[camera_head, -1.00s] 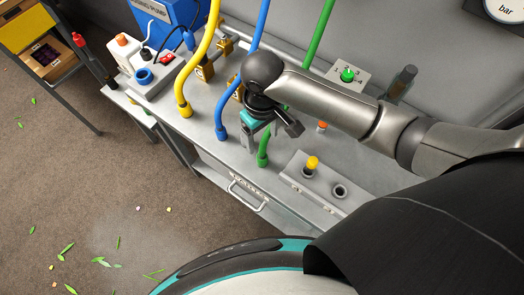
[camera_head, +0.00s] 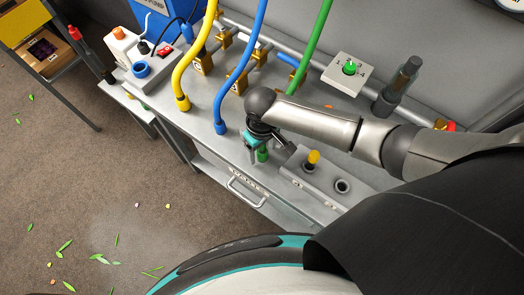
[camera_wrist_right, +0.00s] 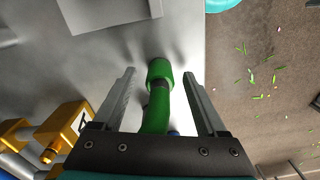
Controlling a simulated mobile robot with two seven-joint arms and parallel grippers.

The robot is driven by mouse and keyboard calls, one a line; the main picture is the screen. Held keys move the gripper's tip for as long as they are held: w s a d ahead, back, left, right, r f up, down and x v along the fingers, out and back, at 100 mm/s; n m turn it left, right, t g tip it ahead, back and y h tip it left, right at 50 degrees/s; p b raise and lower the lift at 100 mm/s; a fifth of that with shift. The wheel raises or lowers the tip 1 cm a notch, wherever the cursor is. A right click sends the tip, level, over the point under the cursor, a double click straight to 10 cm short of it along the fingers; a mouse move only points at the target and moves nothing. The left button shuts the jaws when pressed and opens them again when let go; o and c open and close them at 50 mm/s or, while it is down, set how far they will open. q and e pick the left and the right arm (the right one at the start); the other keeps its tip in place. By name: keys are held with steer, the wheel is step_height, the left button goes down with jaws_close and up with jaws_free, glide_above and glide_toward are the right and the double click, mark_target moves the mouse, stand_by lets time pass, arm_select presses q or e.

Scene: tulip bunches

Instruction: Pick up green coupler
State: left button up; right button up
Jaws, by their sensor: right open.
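The green coupler (camera_head: 262,155) is the thick end of the green hose (camera_head: 316,40), low over the grey bench near its front edge. In the right wrist view the coupler (camera_wrist_right: 159,70) lies between the two fingers, with a visible gap on each side. My right gripper (camera_head: 254,154) is open and straddles the coupler and hose end; it also shows in the wrist view (camera_wrist_right: 159,84). My wrist hides part of the green hose in the head view. My left gripper is not in view.
A yellow hose (camera_head: 182,80) and a blue hose (camera_head: 232,82) stand left of my right gripper. A grey block with a yellow plug (camera_head: 313,157) is close on the right. Brass valves (camera_head: 203,64) and a pipe run behind. A drawer handle (camera_head: 243,192) is in front.

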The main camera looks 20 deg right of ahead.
jaws_close()
stand_by(0.6)
